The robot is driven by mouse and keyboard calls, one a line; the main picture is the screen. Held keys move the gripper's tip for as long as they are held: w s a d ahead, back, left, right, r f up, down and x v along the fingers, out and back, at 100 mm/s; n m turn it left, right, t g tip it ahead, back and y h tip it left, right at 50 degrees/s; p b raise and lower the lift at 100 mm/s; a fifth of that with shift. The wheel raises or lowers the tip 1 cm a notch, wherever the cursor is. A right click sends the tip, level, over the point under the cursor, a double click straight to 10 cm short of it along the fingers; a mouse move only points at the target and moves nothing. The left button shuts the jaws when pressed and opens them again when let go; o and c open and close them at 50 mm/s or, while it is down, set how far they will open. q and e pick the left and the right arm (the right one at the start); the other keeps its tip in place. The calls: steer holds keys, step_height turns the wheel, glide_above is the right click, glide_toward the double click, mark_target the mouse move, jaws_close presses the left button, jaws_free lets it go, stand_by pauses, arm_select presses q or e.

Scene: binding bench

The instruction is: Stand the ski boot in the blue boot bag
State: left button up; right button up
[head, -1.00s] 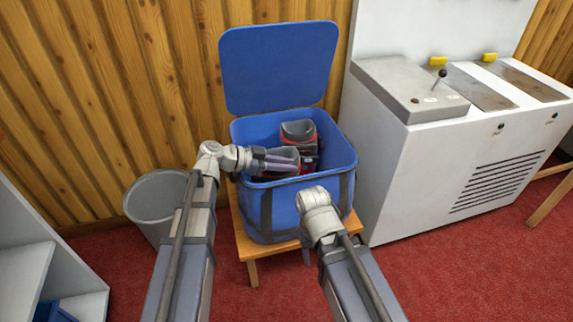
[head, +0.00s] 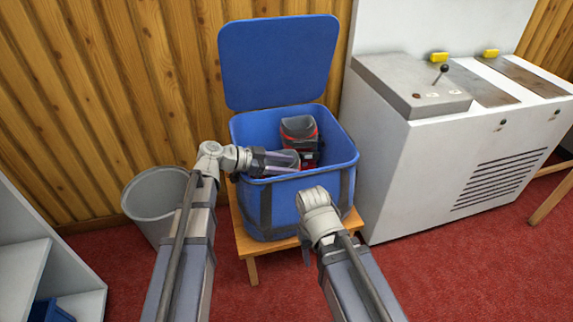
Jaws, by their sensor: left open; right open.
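The blue boot bag (head: 258,216) stands open on a wooden stool, its lid (head: 278,62) raised at the back. Inside, a grey and red ski boot (head: 299,130) stands upright toward the back right, its cuff up and its lower part hidden. My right gripper (head: 306,254) points down in front of the bag, mostly hidden by my own wrist, apart from the boots.
The wooden stool (head: 282,247) stands on red carpet. A grey bin (head: 153,197) is left of the bag. A large white machine (head: 420,165) stands close on the right. White shelving (head: 35,265) is at lower left. A wooden wall closes off the back.

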arm_select(q)
steer(key=p+v, duration=0.2)
steer(key=v, duration=0.4)
steer(key=shift+a+r+p, duration=0.15)
steer(key=shift+p, duration=0.15)
steer(key=shift+s+a+r, duration=0.15)
steer(key=shift+s+a, duration=0.15)
steer(key=shift+a, duration=0.35)
